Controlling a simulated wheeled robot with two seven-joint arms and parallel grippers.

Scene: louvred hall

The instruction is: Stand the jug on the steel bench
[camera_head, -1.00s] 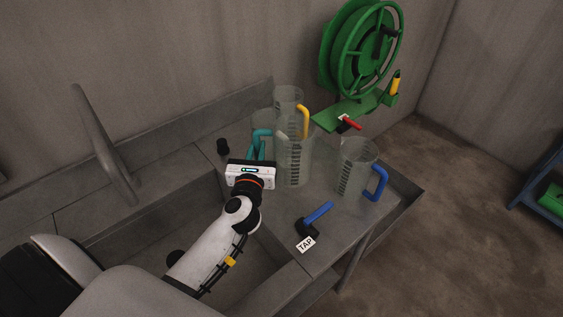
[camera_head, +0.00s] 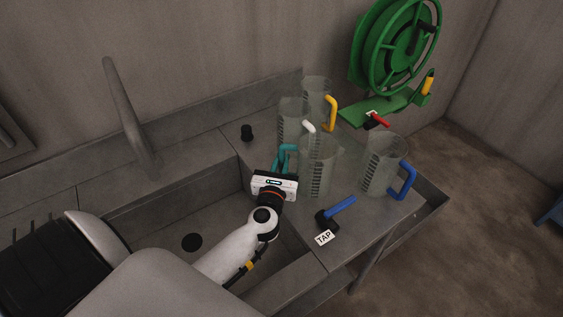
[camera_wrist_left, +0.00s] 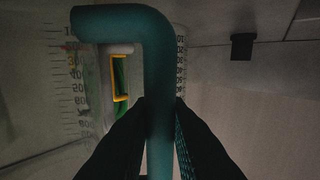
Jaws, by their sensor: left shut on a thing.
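The clear measuring jug (camera_head: 319,172) with the teal handle (camera_head: 281,161) is upright over the right part of the steel bench (camera_head: 299,222). My left gripper (camera_head: 279,172) is shut on this handle. In the left wrist view, the dark fingers (camera_wrist_left: 160,120) close on the upright part of the teal handle (camera_wrist_left: 160,62), with the jug's graduated wall (camera_wrist_left: 80,85) behind it. I cannot tell whether the jug's base touches the bench. My right gripper is not in view.
Close behind are clear jugs with white (camera_head: 292,112) and yellow (camera_head: 315,84) handles. A blue-handled jug (camera_head: 379,168) stands right. A blue tap lever (camera_head: 341,206) is in front. The basin (camera_head: 160,215) is left; a green hose reel (camera_head: 358,72) is behind.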

